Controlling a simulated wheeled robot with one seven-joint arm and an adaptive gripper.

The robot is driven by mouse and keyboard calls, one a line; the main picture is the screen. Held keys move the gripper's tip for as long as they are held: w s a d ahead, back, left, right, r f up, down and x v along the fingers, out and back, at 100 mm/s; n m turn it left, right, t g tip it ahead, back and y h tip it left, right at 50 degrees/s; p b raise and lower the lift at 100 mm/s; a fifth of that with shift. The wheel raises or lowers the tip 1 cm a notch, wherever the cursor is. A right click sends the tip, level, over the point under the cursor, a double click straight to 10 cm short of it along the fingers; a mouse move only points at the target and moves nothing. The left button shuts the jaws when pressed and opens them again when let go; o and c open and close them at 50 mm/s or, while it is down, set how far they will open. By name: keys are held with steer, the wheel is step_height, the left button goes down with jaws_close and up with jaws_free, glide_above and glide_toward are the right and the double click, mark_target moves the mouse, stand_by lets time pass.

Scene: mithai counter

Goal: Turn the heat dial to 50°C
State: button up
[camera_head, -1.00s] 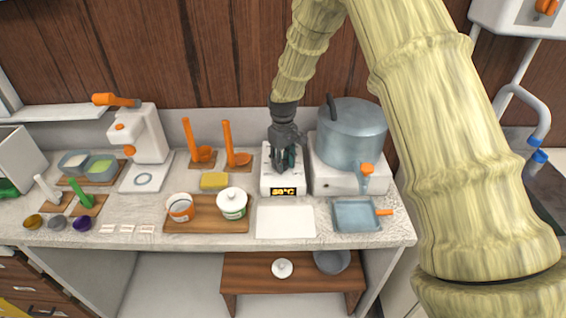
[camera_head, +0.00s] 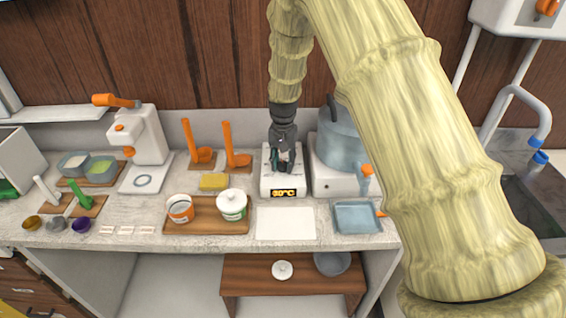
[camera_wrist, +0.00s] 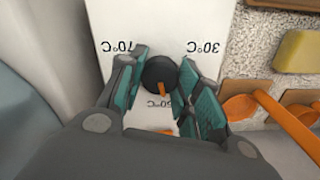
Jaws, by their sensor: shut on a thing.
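The black heat dial (camera_wrist: 159,75) sits on the white top of a hot-plate unit (camera_wrist: 112,25). Its orange mark points toward the 50°C label, which shows upside down just below it in the wrist view. The 70°C label is at upper left and 30°C at upper right. My gripper (camera_wrist: 163,82) has its teal-padded fingers on either side of the dial, shut on it. In the head view my gripper (camera_head: 283,165) reaches down onto the unit and hides the dial. The unit's orange display (camera_head: 284,193) seems to read 30°C, but its digits are small.
A large steel pot (camera_head: 338,140) stands close to the right of my gripper. A yellow sponge (camera_head: 214,182) and orange ladles (camera_head: 231,150) lie to the left. A wooden board (camera_head: 206,226) with two pots and a white sheet (camera_head: 285,223) are in front.

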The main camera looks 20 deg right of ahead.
mark_target(283, 163)
steer(key=shift+w+r+m, duration=0.1)
steer(key=shift+m, duration=1.1)
steer(key=o, duration=1.1)
steer(key=shift+c, duration=0.2)
step_height(283, 163, up, 12)
